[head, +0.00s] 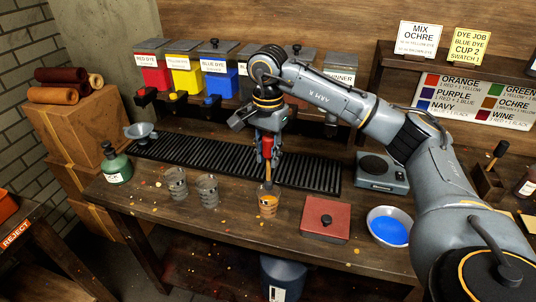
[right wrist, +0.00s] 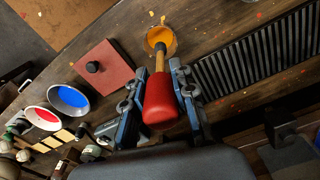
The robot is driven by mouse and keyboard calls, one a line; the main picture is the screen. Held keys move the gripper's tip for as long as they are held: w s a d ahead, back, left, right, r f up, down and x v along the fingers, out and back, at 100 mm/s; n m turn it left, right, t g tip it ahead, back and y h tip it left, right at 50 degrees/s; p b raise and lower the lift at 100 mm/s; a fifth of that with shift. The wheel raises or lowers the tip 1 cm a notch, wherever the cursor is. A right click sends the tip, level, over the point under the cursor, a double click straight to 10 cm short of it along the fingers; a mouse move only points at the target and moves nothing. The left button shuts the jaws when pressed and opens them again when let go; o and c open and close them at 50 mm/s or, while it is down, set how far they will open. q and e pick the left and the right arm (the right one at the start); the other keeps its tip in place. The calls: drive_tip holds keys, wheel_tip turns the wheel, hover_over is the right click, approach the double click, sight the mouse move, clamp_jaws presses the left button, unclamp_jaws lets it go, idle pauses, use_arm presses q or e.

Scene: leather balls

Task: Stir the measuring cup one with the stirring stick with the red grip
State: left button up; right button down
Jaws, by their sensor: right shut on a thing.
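My right gripper (head: 267,148) is shut on the red grip (head: 267,147) of the stirring stick and holds it near upright. The grip and the gripper (right wrist: 160,95) also show large in the right wrist view. The stick's wooden shaft (head: 268,172) runs down into a clear measuring cup (head: 268,204) with orange-yellow liquid. The liquid (right wrist: 160,38) shows around the stick in the right wrist view; the stick's lower end is hidden. Two more cups, one at the left (head: 176,184) and one in the middle (head: 207,191), stand beside it. The cup numbers are too small to read. My left gripper is out of view.
A red square lidded block (head: 325,220) and a bowl of blue dye (head: 389,228) stand right of the orange cup. A black slatted rack (head: 220,160) runs behind the cups, below the dye dispensers (head: 187,82). A green bottle (head: 115,165) stands at the left end.

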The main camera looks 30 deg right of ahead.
sight(268, 137)
idle(0.6)
wheel_tip(268, 137, up, 5)
drive_tip(key=p, duration=0.3)
drive_tip(key=shift+p, duration=0.3)
drive_tip(key=shift+f, duration=0.1)
